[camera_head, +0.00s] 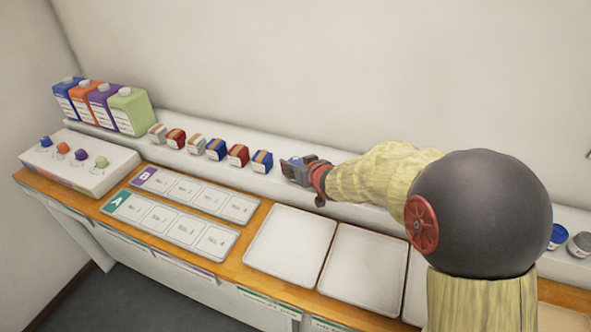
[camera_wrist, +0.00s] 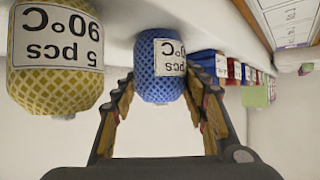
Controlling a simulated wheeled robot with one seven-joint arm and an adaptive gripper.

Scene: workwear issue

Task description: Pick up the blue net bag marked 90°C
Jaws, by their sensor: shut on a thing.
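The blue net bag (camera_wrist: 157,84) shows in the wrist view with a white label that reads "pcs" and "90°C" upside down; the rest of the label is hidden. My gripper (camera_wrist: 160,97) has a finger on each side of the bag and is shut on it. In the head view my gripper (camera_head: 297,171) is at the back shelf, right of a row of small striped bundles, and mostly hides the bag.
A yellow net bag (camera_wrist: 55,85) marked "5 pcs 90°C" is close left of my gripper in the wrist view. The head view shows a striped blue bundle (camera_head: 262,161) beside my gripper, empty white trays (camera_head: 290,246) below, and cartons (camera_head: 130,112) at far left.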

